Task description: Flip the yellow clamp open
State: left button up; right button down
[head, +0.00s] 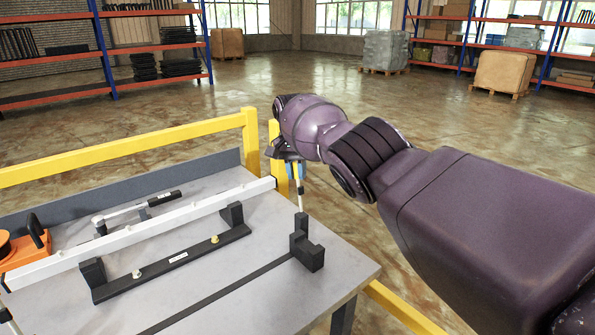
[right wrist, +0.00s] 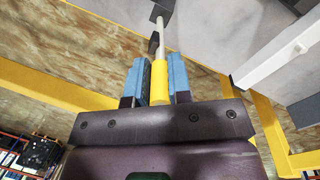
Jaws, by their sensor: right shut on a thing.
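The yellow clamp shows in the right wrist view as a yellow handle (right wrist: 159,85) on a pale metal rod. My right gripper (right wrist: 160,78) has its two blue fingers closed around that handle. In the head view my right gripper (head: 294,170) is above the table's right corner. The clamp's pale rod (head: 300,200) runs up nearly upright from a black block (head: 308,254) into the gripper. The fingers mostly hide the handle there.
A long white bar (head: 135,236) lies over black brackets on the grey table (head: 330,277). A lever with a black grip (head: 163,198) lies behind the bar. An orange device (head: 20,252) is at the left. Yellow rails (head: 120,153) run along the table's far side.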

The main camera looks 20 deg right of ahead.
dwell(0.5)
jog(key=c, duration=1.1)
grip_release()
jog(key=shift+w+f, duration=0.1)
jog(key=shift+w, duration=0.05)
jog(key=shift+o, duration=0.2)
